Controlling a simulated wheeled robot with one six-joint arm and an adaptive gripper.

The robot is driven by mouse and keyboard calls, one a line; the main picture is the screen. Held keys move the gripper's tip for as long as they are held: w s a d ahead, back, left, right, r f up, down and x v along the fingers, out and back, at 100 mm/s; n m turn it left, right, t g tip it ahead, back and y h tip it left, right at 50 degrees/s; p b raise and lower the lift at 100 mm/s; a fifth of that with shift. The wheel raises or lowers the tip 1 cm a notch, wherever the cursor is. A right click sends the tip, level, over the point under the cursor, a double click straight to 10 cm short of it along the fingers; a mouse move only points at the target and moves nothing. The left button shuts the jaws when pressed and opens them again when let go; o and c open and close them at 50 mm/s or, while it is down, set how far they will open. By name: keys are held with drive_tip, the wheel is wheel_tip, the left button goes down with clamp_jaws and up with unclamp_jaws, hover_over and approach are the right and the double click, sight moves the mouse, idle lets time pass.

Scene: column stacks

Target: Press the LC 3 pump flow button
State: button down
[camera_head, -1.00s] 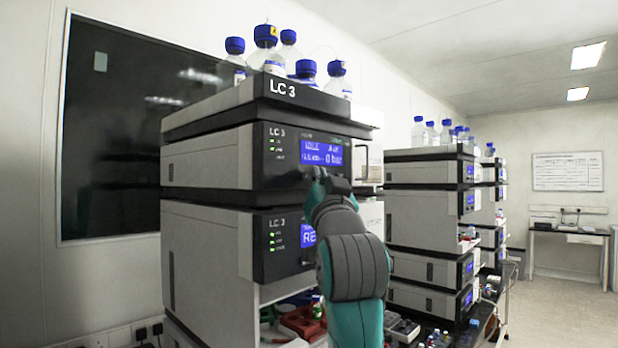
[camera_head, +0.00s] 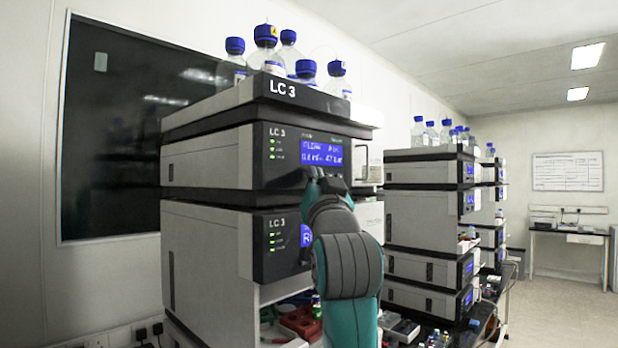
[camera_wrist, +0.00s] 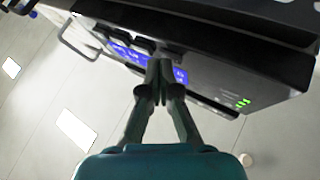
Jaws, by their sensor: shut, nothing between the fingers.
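The LC 3 pump module (camera_head: 285,180) is the upper dark-fronted unit in the stack labelled LC 3. Its lit blue screen (camera_head: 322,150) reads something like "FLOW" with a pressure near 47 bar; the small text is blurred. My gripper (camera_head: 315,172) is shut and empty, its tips at the panel just below the screen. In the wrist view my shut gripper (camera_wrist: 158,64) points at the panel, in front of the blue screen (camera_wrist: 180,75). The flow button is hidden behind the fingers. I cannot tell whether the tips touch it.
A lower LC 3 module (camera_head: 275,243) with its screen partly covered by my arm sits below. Blue-capped bottles (camera_head: 266,50) stand on top of the stack. Another instrument stack (camera_head: 425,210) stands to the right. Open floor (camera_head: 565,305) lies at the far right.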

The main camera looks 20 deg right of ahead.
drive_tip(key=shift+s+d, duration=0.1)
drive_tip(key=shift+s, duration=0.05)
drive_tip(key=shift+s+d, duration=0.3)
drive_tip(key=shift+s, duration=0.3)
drive_tip(key=shift+s, duration=0.1)
drive_tip(key=shift+s+d, duration=0.4)
drive_tip(key=shift+s, duration=0.3)
drive_tip(key=shift+s+d, duration=0.45)
drive_tip(key=shift+s, duration=0.2)
drive_tip(key=shift+s+d, duration=0.4)
drive_tip(key=shift+s, duration=0.3)
